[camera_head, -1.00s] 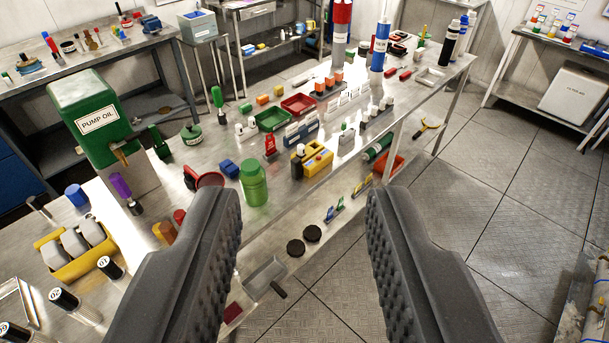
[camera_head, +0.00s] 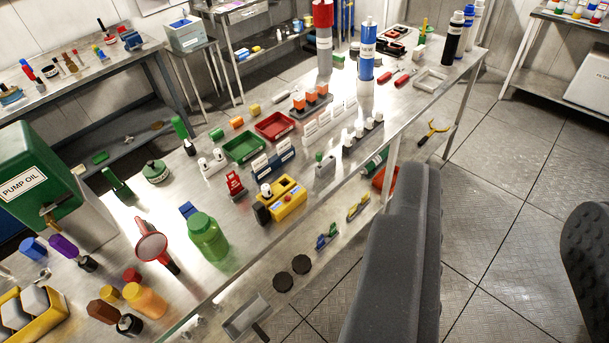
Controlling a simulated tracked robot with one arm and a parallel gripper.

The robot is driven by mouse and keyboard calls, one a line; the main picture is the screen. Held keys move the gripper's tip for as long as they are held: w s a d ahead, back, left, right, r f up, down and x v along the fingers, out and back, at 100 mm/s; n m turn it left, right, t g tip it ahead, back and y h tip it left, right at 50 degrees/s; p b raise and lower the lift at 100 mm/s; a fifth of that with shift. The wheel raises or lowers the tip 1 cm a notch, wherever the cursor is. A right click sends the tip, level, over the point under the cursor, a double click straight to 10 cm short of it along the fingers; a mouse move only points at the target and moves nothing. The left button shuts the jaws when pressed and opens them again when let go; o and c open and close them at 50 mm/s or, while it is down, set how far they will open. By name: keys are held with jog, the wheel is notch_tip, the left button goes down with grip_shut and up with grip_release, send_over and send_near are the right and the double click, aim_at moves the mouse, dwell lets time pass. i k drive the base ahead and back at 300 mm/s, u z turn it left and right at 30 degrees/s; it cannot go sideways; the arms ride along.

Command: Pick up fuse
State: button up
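My gripper (camera_head: 505,200) is open and empty. Its two dark ribbed fingers stand at the lower right of the view, with only floor showing between them. The steel bench lies to their left. No part is clearly marked as a fuse. Small white-capped cylinders stand in a grey rack (camera_head: 362,138) near the bench's front edge, and orange-topped pieces sit in a dark holder (camera_head: 311,99) behind it. A yellow block (camera_head: 289,205) with a white-topped piece is also near the front edge. I cannot tell which of these is the fuse.
A green bottle (camera_head: 208,240), a red funnel (camera_head: 152,245), a green tray (camera_head: 244,147), a red tray (camera_head: 275,126) and tall blue and red cylinders crowd the bench. The green pump oil tank (camera_head: 35,180) stands at left. The tiled floor (camera_head: 490,210) at right is clear.

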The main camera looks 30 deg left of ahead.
aim_at(265, 188)
jog(key=u, duration=0.05)
jog(key=i, duration=0.85)
jog(key=u, duration=0.4)
